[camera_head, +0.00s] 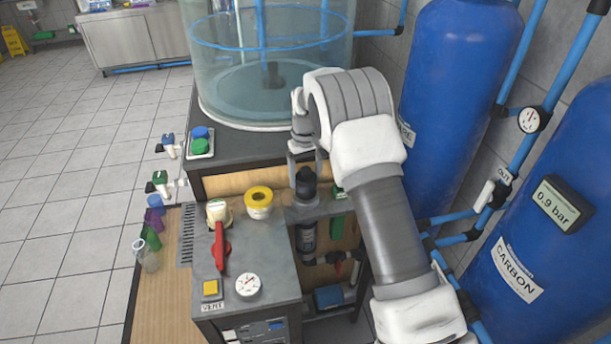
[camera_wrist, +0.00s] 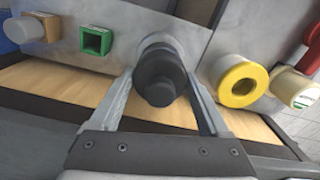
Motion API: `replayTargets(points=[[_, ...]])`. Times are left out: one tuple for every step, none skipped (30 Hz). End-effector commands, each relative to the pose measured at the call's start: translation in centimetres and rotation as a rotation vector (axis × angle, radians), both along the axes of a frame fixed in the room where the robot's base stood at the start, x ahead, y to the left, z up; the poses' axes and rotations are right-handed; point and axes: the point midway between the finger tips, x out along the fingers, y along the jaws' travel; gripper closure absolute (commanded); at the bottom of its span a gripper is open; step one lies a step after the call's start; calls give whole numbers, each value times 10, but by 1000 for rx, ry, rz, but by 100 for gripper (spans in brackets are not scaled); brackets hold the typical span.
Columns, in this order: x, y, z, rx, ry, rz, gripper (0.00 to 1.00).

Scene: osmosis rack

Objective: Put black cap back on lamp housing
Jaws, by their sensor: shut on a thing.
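The black cap (camera_head: 306,184) is held upright at the bracket on the right of the bench unit. My gripper (camera_head: 304,158) comes down from above and is shut on the cap. In the wrist view the black cap (camera_wrist: 160,80) sits between the two fingers of my gripper (camera_wrist: 160,88). A pale round collar (camera_wrist: 158,41) shows just beyond the cap, in line with it. The lamp housing (camera_head: 306,236), a dark labelled cylinder, hangs below the bracket in the head view. I cannot tell whether the cap touches the housing.
A yellow-ringed cap (camera_head: 258,199) and a red-handled valve (camera_head: 219,247) stand left of the cap. A green square socket (camera_wrist: 96,41) is close by on the other side. A clear tank (camera_head: 270,60) stands behind, and blue cylinders (camera_head: 455,80) on the right.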

Motion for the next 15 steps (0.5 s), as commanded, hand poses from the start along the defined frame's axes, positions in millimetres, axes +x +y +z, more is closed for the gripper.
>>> replayTargets(points=[[0, 0, 0, 0, 0, 0, 75], [0, 0, -1, 0, 0, 0, 75], [0, 0, -2, 0, 0, 0, 75], [0, 0, -3, 0, 0, 0, 75], [0, 0, -4, 0, 0, 0, 75], [0, 0, -6, 0, 0, 0, 75], [0, 0, -6, 0, 0, 0, 75], [0, 0, -7, 0, 0, 0, 75], [0, 0, -7, 0, 0, 0, 75], [0, 0, -7, 0, 0, 0, 75], [0, 0, -7, 0, 0, 0, 75], [0, 0, -7, 0, 0, 0, 75], [0, 0, -7, 0, 0, 0, 75], [0, 0, -7, 0, 0, 0, 75], [0, 0, -7, 0, 0, 0, 75]])
